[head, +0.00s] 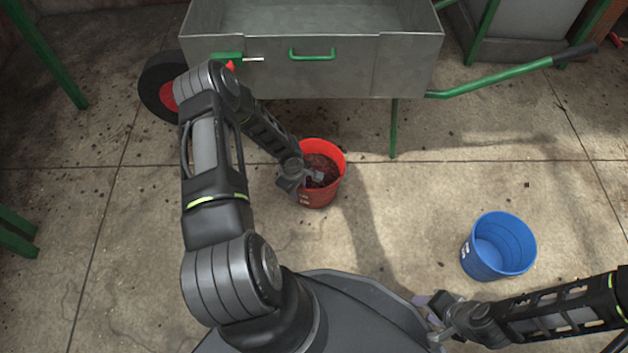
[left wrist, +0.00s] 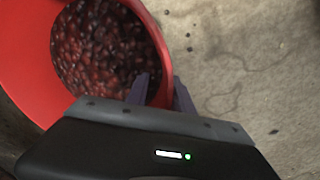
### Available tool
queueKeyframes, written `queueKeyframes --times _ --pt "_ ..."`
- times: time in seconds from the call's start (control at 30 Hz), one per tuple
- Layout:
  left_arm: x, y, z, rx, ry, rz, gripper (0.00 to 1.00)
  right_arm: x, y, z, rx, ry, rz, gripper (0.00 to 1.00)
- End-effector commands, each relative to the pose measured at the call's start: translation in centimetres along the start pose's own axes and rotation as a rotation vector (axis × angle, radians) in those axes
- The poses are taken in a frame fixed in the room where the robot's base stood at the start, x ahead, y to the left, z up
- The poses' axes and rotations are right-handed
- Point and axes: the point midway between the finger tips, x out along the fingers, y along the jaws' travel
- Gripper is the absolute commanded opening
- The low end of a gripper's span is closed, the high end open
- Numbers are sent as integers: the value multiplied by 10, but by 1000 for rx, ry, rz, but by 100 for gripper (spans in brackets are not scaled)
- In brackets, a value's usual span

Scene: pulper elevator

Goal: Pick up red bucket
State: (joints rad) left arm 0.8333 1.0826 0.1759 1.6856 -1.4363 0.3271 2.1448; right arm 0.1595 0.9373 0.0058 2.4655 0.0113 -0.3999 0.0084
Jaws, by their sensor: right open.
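The red bucket (head: 328,192) stands upright on the concrete floor in front of the cart, filled with dark red coffee cherries (left wrist: 105,45). My left gripper (head: 306,178) is at the bucket's near-left part in the head view. In the left wrist view its two fingers (left wrist: 161,92) straddle the red bucket's rim, one inside above the cherries and one outside. The bucket wall fills the narrow gap between them, so the gripper looks shut on it. My right gripper (head: 434,318) is open and empty, low in the head view, away from the red bucket.
A blue bucket (head: 511,243) stands empty on the floor at the right. A grey metal wheelbarrow (head: 330,72) with green handles and a leg stands just behind the red bucket. Green legs (head: 40,50) show at the left. The floor between the buckets is clear.

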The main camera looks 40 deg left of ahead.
Motion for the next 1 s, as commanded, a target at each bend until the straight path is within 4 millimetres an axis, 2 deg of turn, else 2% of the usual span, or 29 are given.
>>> queueKeyframes --times 0.37,0.7,1.0 --pt "0 0 0 0 0 0 27 0 0 0 0 0 0 43" --pt "0 0 0 0 0 0 0 0 0 0 0 0 0 43" --pt "0 0 0 0 0 0 0 0 0 0 0 0 0 43"
